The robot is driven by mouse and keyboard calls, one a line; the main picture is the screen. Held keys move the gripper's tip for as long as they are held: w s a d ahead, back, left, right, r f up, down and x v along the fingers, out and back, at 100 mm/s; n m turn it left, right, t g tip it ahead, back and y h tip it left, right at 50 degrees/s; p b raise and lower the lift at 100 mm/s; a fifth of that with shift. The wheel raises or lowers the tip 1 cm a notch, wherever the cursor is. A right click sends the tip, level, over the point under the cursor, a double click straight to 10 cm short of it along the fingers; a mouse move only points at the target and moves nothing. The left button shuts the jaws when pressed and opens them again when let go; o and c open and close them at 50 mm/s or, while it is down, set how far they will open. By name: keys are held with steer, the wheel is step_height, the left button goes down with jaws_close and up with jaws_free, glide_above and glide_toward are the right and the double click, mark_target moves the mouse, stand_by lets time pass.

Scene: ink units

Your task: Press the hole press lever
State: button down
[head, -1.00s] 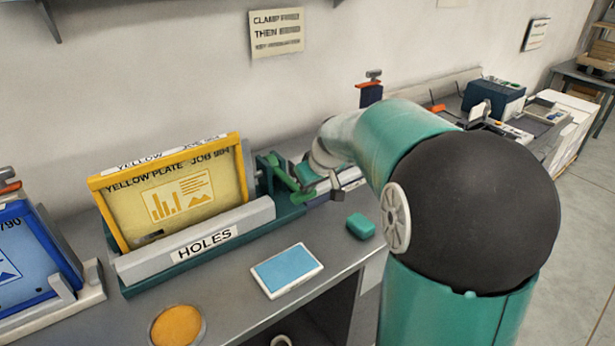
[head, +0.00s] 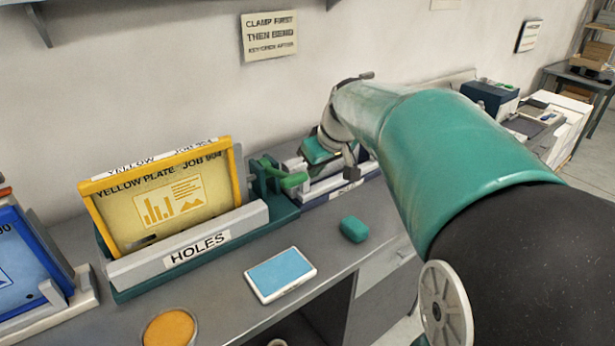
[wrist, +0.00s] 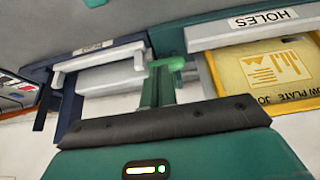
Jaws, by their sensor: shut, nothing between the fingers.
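The hole press (head: 282,211) is a dark teal base with a grey front bar labelled HOLES, and a yellow-framed plate (head: 160,203) stands in it. Its green lever (head: 293,180) sticks out at the right end, with a rounded handle. My gripper (head: 316,150) is above and right of the lever, apart from it in the head view, shut and empty; its fingertips are hard to make out. In the wrist view, which is upside down, the lever (wrist: 168,65) stands just beyond the dark edge of my gripper (wrist: 158,124); contact cannot be told there.
A blue plate in a stand (head: 30,262) is at the left. A blue pad (head: 281,274), an orange disc (head: 170,328) and a teal block (head: 354,229) lie on the bench front. A grey and navy unit (head: 335,188) stands right of the press, under my gripper.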

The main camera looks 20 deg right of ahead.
steer(key=shift+s+v, duration=0.25)
steer(key=shift+v, duration=1)
steer(key=shift+f, duration=0.15)
steer(key=s+a+f+m, duration=0.1)
steer(key=s+a+f, duration=0.2)
steer(key=s+a, duration=0.3)
steer(key=s+a+f+m+h, duration=0.1)
steer(key=s+a+f, duration=0.2)
steer(key=s+a, duration=0.4)
steer(key=s, duration=0.7)
steer(key=shift+a, duration=0.2)
